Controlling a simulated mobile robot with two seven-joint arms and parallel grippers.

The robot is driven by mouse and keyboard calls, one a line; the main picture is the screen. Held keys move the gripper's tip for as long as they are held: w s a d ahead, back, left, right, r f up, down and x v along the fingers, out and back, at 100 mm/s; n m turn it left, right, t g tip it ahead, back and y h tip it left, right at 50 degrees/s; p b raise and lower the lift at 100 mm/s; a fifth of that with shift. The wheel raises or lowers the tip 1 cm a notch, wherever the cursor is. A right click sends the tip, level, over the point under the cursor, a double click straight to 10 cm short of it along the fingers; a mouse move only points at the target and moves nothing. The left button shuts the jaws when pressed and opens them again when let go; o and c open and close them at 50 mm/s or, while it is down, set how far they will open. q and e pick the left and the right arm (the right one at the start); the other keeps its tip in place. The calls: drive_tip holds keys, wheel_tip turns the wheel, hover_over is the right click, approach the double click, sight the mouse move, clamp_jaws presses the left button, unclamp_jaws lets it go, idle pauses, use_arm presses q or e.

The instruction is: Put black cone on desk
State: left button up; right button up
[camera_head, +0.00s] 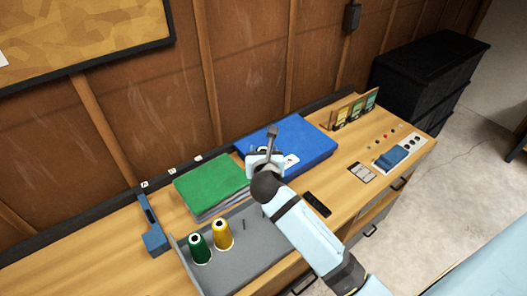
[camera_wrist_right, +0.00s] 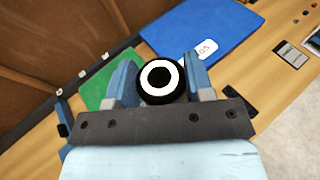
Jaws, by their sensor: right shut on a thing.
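My right gripper (camera_head: 265,160) is shut on the black cone (camera_wrist_right: 160,80), which shows from its end in the right wrist view as a black ring with a white ring inside. Blue fingers (camera_wrist_right: 125,82) stand on both sides of it. In the head view the gripper and wrist hide most of the cone. They are over the wooden desk (camera_head: 345,160), by the green stack and the blue slab. I cannot tell the cone's height above these. My left gripper is not in view.
A green spool (camera_head: 200,248) and a yellow spool (camera_head: 222,234) stand on a grey tray (camera_head: 240,270). The green stack (camera_head: 210,183) and blue slab (camera_head: 305,140) lie behind. A blue holder (camera_head: 153,238) stands left. A dark phone-like object (camera_head: 317,204) lies right. Wood at right is partly clear.

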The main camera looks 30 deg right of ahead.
drive_tip(key=shift+r, duration=1.3)
